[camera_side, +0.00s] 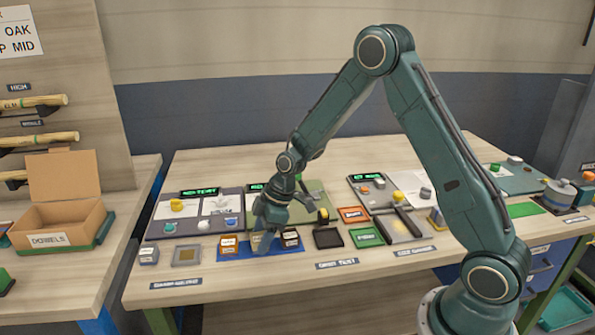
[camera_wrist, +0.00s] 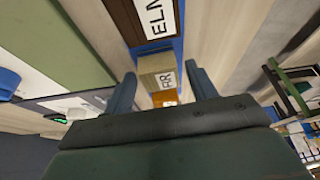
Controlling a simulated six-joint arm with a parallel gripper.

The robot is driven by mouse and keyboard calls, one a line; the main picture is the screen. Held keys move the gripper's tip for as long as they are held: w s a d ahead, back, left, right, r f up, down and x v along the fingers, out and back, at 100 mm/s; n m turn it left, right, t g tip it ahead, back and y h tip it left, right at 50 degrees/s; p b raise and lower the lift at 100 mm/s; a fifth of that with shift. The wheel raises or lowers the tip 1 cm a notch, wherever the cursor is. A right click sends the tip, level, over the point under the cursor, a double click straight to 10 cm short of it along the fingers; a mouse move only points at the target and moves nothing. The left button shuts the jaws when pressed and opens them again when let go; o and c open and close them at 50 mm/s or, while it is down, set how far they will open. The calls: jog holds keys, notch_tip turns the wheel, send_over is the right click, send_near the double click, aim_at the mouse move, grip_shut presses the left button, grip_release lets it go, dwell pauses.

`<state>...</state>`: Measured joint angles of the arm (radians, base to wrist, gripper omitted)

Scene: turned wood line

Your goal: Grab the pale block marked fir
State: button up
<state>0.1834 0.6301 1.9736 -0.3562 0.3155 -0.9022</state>
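The pale block marked FIR (camera_wrist: 156,70) shows in the wrist view between the two fingers of my gripper (camera_wrist: 162,80). There is a visible gap on each side of the block, so the gripper is open and not holding it. In the side view my gripper (camera_side: 265,222) points down over the blue mat (camera_side: 260,251). The pale block (camera_side: 261,243) there is partly hidden by the fingers. I cannot tell the exact height of the fingertips over it.
A dark block marked ELM (camera_wrist: 140,18) and an orange block (camera_wrist: 165,98) stand on either side of the pale block, in line on the mat. A black tray (camera_side: 328,238) lies to the right. A cardboard box labelled DOWELS (camera_side: 62,223) stands at left.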

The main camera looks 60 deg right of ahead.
jog(key=c, duration=0.8)
jog(key=shift+r, duration=0.15)
notch_tip(320, 180, up, 20)
jog(key=shift+f, duration=0.1)
dwell(0.6)
